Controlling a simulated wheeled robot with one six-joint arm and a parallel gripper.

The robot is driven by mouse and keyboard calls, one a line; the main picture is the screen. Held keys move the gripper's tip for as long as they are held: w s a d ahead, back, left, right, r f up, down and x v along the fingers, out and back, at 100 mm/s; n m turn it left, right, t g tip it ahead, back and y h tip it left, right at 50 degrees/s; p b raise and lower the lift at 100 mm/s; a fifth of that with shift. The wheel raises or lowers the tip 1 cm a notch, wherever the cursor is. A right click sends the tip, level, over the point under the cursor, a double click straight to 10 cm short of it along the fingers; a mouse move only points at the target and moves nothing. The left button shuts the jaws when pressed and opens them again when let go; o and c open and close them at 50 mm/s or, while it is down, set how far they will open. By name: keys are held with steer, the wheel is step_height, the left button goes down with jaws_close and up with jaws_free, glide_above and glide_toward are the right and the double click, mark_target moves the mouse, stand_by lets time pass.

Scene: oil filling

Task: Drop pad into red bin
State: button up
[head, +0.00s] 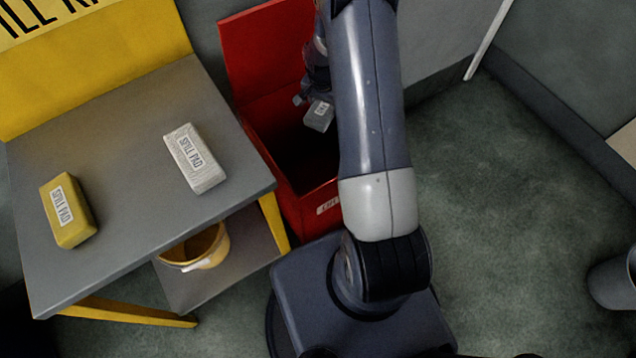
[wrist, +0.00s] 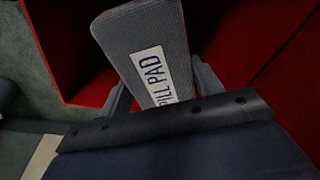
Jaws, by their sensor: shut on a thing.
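A grey pad (head: 319,116) with a white label is held in my gripper (head: 308,100) over the open red bin (head: 322,200). In the wrist view the grey pad (wrist: 148,45), its label reading in part "PILL PAD", sits between the two fingers of my gripper (wrist: 160,85). The red bin's inside (wrist: 235,45) shows around and behind the pad. In the head view my arm hides part of the bin and part of the gripper. The bin's lid (head: 262,45) stands raised at the back.
A grey-topped table (head: 130,180) stands left of the bin. A white pad (head: 195,160) and a yellow pad (head: 68,212) lie on it. A yellow bucket (head: 203,248) stands on its lower shelf. The floor (head: 520,230) at the right is mostly clear.

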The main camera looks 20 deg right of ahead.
step_height(320, 180, down, 6)
steer(key=b, duration=0.3)
steer(key=shift+r, duration=0.15)
steer(key=o, duration=1)
steer(key=shift+o, duration=0.2)
steer(key=r, duration=0.7)
steer(key=s+a+r+p, duration=0.1)
steer(key=r, duration=0.2)
steer(key=shift+a+r, duration=0.1)
steer(key=shift+r, duration=0.25)
